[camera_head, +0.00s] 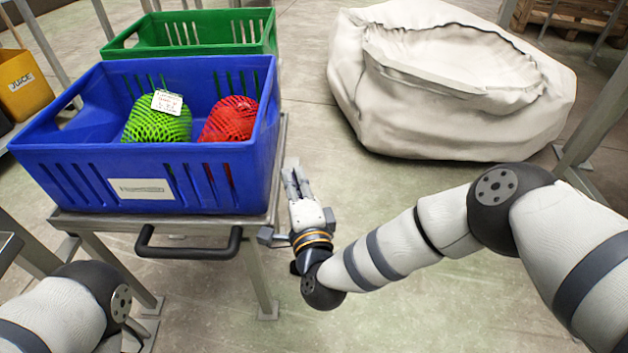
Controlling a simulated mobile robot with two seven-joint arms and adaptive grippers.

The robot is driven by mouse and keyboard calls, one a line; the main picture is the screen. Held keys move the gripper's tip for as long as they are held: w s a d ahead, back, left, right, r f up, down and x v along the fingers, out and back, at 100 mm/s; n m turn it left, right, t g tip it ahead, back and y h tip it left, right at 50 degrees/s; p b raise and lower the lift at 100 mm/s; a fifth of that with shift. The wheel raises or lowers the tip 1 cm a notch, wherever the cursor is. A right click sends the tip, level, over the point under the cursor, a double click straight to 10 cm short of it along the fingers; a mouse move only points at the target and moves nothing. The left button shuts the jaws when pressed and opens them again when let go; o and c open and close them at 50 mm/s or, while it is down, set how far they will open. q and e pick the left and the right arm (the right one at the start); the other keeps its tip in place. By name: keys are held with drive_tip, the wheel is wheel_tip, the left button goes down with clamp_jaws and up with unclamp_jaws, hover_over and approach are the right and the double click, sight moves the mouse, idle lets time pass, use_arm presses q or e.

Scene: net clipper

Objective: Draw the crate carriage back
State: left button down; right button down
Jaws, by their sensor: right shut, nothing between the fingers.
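A blue crate (130,180) stands on a metal carriage (90,222) at the left. It holds a green netted bundle (150,125) with a white tag (168,101) and a red netted bundle (229,120). A black bar handle (188,252) sticks out of the carriage's near side. My right gripper (292,172) is shut and empty. It is just right of the carriage's near right corner, pointing away from me, apart from the handle. My left arm (60,310) shows at the lower left; its gripper is out of view.
A green crate (200,28) stands behind the blue one. A large white sack (450,85) lies on the floor at the upper right. The floor (420,310) in front of the sack is clear.

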sight(275, 188)
use_arm(q)
drive_tip(key=shift+s+a+f+b, duration=0.1)
drive_tip(key=shift+a+f+b, duration=0.25)
drive_tip(key=shift+a, duration=0.1)
use_arm(e)
drive_tip(key=shift+a, duration=2)
